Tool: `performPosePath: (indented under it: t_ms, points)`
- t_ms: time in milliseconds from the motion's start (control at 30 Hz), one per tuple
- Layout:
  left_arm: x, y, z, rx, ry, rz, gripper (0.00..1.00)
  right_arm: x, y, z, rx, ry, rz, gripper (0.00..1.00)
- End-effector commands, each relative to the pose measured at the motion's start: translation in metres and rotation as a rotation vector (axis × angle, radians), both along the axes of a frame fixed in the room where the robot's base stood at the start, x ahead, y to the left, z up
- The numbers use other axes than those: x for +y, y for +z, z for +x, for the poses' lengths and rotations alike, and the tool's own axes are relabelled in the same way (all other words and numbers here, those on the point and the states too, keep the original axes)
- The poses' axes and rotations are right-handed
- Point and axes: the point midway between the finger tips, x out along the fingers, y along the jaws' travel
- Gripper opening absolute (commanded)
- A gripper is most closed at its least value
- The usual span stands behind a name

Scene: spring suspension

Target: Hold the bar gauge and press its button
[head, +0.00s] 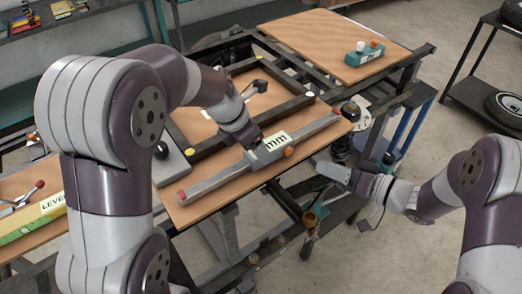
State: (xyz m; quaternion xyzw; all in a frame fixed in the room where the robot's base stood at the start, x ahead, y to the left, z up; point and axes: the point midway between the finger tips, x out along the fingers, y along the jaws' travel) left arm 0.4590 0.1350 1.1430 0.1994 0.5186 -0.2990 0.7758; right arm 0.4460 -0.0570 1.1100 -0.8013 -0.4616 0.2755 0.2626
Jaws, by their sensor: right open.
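The bar gauge (215,181) is a long grey bar with red tips, lying diagonally along the near edge of the wooden board in the head view. Its central body carries a pale "mm" label (276,142) and an orange round button (288,152) on the near side. My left gripper (254,144) is at the gauge's central body, just left of the label; its fingers are mostly hidden, so I cannot tell whether they grip it. My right gripper (326,170) is open and empty, to the right of the button and apart from the gauge, beyond the board's near edge.
A dark metal frame (210,142) lies behind the gauge. A teal box with knobs (363,54) sits on the far wooden board (325,38). A spring strut (341,146) stands near my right gripper. A yellow-green level (32,217) lies at left.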

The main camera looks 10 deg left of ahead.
Motion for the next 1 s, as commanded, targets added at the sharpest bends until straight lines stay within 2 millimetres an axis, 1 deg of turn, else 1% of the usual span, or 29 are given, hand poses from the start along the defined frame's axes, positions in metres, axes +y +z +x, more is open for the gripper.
performPosePath:
  t_ms: [33, 100, 200, 333, 567, 600, 667, 700, 767, 800, 867, 900, 1000]
  points:
    - [-0.003, -0.010, 0.003, 0.003, -0.001, -0.001, 0.83, 0.000, 0.000, 0.000, 0.000, 0.000, 0.000, 0.43]
    - [-0.006, -0.022, 0.006, 0.003, -0.001, 0.001, 0.83, 0.000, 0.000, 0.000, 0.000, 0.000, 0.000, 0.43]
    - [-0.009, -0.033, 0.010, 0.002, 0.000, -0.001, 0.83, 0.000, 0.000, 0.000, -0.001, -0.001, -0.001, 0.43]
    - [-0.011, -0.039, 0.012, -0.001, 0.000, 0.001, 0.83, 0.000, 0.000, 0.000, -0.001, -0.001, -0.001, 0.43]
    - [-0.011, -0.040, 0.012, -0.001, 0.000, 0.000, 0.83, 0.000, 0.000, 0.000, -0.001, -0.001, -0.001, 0.43]
    - [-0.011, -0.040, 0.012, -0.001, 0.000, 0.000, 0.70, 0.000, 0.000, 0.000, -0.001, -0.001, -0.001, 0.43]
    - [-0.011, -0.040, 0.013, -0.001, 0.000, 0.000, 0.50, 0.000, 0.000, 0.000, -0.001, -0.001, -0.001, 0.43]
    - [-0.011, -0.040, 0.013, -0.001, 0.000, 0.000, 0.37, 0.000, 0.000, 0.000, -0.001, -0.001, -0.001, 0.43]
    - [-0.011, -0.040, 0.013, -0.001, 0.000, 0.000, 0.18, 0.000, 0.000, 0.000, -0.001, -0.001, -0.001, 0.43]
    - [-0.011, -0.040, 0.012, -0.001, 0.000, 0.000, 0.54, 0.000, 0.000, 0.000, -0.001, -0.001, -0.001, 0.43]
    - [-0.011, -0.040, 0.013, -0.001, 0.000, 0.000, 0.35, 0.000, 0.000, 0.000, -0.001, -0.001, -0.001, 0.43]
    - [-0.011, -0.040, 0.013, -0.001, 0.000, 0.000, 0.22, 0.000, 0.000, 0.000, -0.001, -0.001, -0.001, 0.43]
    - [-0.011, -0.039, 0.013, -0.001, 0.000, 0.000, 0.21, 0.000, 0.000, 0.000, -0.001, -0.001, -0.001, 0.43]
